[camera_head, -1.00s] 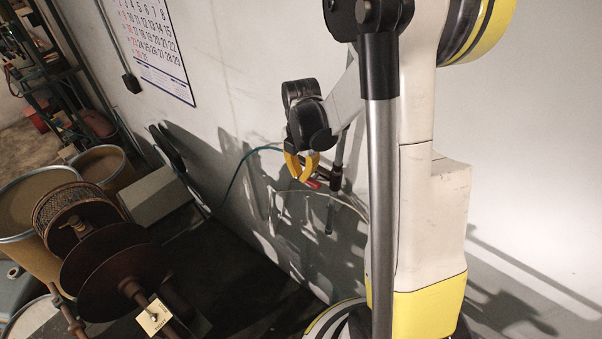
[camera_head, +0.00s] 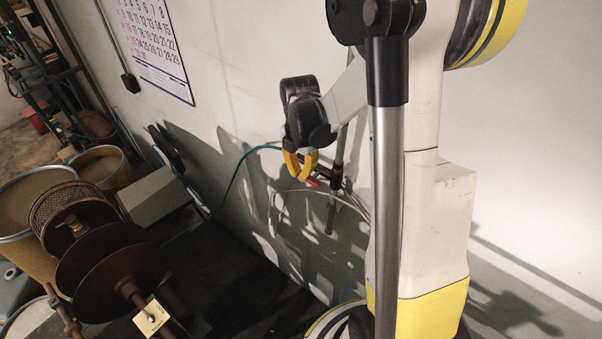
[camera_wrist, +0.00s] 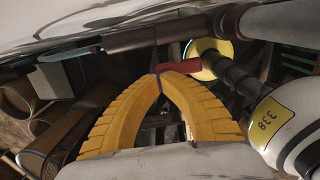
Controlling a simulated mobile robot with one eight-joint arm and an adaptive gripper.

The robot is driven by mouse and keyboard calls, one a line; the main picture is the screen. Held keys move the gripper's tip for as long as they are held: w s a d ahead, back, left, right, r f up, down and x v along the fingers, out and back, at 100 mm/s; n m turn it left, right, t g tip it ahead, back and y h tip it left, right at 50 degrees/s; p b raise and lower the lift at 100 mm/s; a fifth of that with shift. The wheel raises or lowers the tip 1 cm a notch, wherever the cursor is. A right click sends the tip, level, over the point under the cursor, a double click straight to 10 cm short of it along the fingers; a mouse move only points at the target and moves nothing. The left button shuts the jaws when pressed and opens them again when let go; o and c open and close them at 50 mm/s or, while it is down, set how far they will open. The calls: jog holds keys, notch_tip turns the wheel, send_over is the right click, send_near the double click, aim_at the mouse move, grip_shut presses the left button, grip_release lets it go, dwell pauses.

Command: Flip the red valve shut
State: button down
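The red valve (camera_head: 312,182) is a small red lever on a dark pipe fitting by the wall. My gripper (camera_head: 300,175) hangs right beside it, with its yellow fingers pointing down. In the wrist view the red lever (camera_wrist: 180,66) lies just past the tips of my gripper (camera_wrist: 159,74). The two curved yellow fingers meet at their tips, with only a thin dark line between them. The tips overlap the lever's left end in this view; I cannot tell whether they touch it. Nothing is visibly held.
A teal hose (camera_head: 238,172) and a pale hose run near the fitting. A calendar (camera_head: 153,45) hangs on the wall. Brown reels (camera_head: 108,268), barrels (camera_head: 100,165) and a grey box (camera_head: 152,196) stand at left. My arm's parts fill the right side.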

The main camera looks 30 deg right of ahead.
jog(key=shift+f+b, duration=0.3)
jog(key=shift+b, duration=0.35)
notch_tip(320, 180, down, 3)
jog(key=b, duration=0.7)
jog(key=shift+w+a+f+b, duration=0.1)
jog(key=shift+w+b, duration=0.05)
jog(key=shift+b, duration=0.25)
jog(key=shift+r+p, duration=0.5)
jog(key=shift+r, duration=0.35)
